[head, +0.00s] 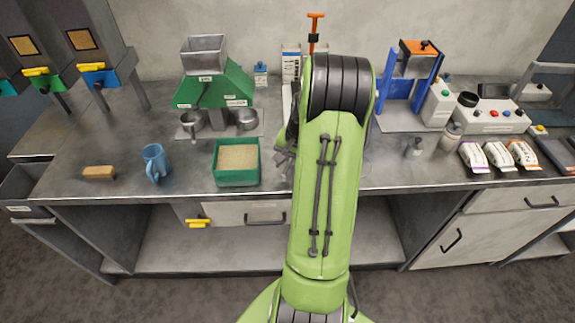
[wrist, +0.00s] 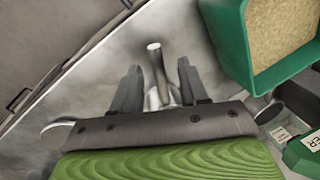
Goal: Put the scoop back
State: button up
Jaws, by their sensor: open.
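The scoop (wrist: 157,72) shows in the wrist view as a metal handle, with its lower part hidden behind my gripper's body. My gripper (wrist: 156,74) is open, with one finger on each side of the handle and a visible gap to both. In the head view my gripper (head: 284,150) is just right of the green bin, mostly hidden by my arm, and the scoop cannot be made out there. The green bin (head: 237,178) holds tan grain and stands at the bench's front edge. It also shows at the upper right of the wrist view (wrist: 232,45).
A green hopper machine (head: 213,88) with metal cups stands behind the bin. A blue mug (head: 155,162) and a brush (head: 99,173) are to the left. A blue-framed press (head: 408,75), small bottles and printed packets (head: 498,155) are to the right. Bench between mug and bin is clear.

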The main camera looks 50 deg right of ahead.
jog(key=a+p+v, duration=0.1)
jog(key=p+v, duration=0.1)
jog(key=v, duration=0.9)
jog(key=w+a+r+n, duration=0.2)
jog(key=a+r+n, duration=0.15)
jog(key=a, duration=0.35)
jog(key=s+a+r+n+t+h, duration=0.15)
jog(key=a+r+n, duration=0.35)
jog(key=a, duration=0.8)
jog(key=s+a+r+n+t, duration=0.1)
jog(key=s+a+n, duration=0.4)
jog(key=s+a, duration=0.4)
jog(key=shift+s+a+r+n+t+y, duration=0.35)
jog(key=shift+s+a, duration=0.05)
jog(key=shift+a, duration=0.15)
jog(key=shift+d, duration=0.1)
